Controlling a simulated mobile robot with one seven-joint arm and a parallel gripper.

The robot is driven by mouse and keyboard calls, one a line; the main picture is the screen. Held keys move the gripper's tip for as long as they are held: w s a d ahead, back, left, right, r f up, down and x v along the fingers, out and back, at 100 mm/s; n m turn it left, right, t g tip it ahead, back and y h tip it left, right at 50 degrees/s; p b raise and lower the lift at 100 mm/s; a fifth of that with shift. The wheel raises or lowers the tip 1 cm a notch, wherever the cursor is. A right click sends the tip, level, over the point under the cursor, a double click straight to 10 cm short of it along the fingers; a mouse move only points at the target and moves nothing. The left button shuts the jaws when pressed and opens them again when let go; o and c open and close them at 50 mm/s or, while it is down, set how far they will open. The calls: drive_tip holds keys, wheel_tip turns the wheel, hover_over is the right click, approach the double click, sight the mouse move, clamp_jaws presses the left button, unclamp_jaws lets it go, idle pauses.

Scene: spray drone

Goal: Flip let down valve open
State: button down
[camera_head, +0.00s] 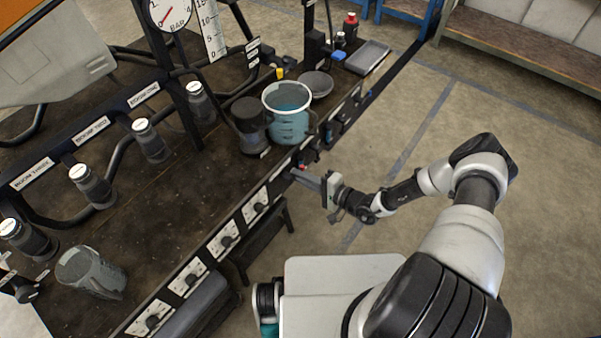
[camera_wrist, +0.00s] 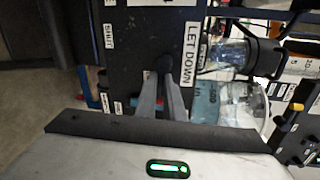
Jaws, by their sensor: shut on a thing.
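The let down valve shows in the wrist view as a dark handle (camera_wrist: 164,64) on a black panel, beside a white "LET DOWN" label (camera_wrist: 190,54). My gripper (camera_wrist: 163,82) has its two fingers closed around this handle, and the fingers hide much of it. The handle's exact angle is hard to make out against the dark panel. In the head view my gripper (camera_head: 297,174) reaches the front edge of the bench, below the clear bucket. The valve itself is too small and covered to make out there.
A clear bucket (camera_head: 288,118) with blue liquid stands on the bench (camera_head: 180,215) just above my gripper, with a dark canister (camera_head: 250,128) beside it. Several other valves (camera_head: 228,238) line the front edge. The floor (camera_head: 480,110) to the right is clear.

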drive_tip(key=shift+s+a+r+n+p, duration=0.25)
drive_tip(key=shift+a+r+n+p, duration=0.15)
drive_tip(key=shift+a+n+p, duration=0.15)
drive_tip(key=shift+f, duration=0.15)
drive_tip(key=c, duration=1.9)
unclamp_jaws()
drive_tip(key=shift+o, duration=0.2)
drive_tip(key=shift+d, duration=0.15)
drive_tip(key=shift+d, duration=0.1)
drive_tip(key=p+v, duration=0.1)
drive_tip(key=v, duration=1.6)
drive_tip(key=shift+s+p, duration=0.2)
drive_tip(key=shift+p, duration=0.15)
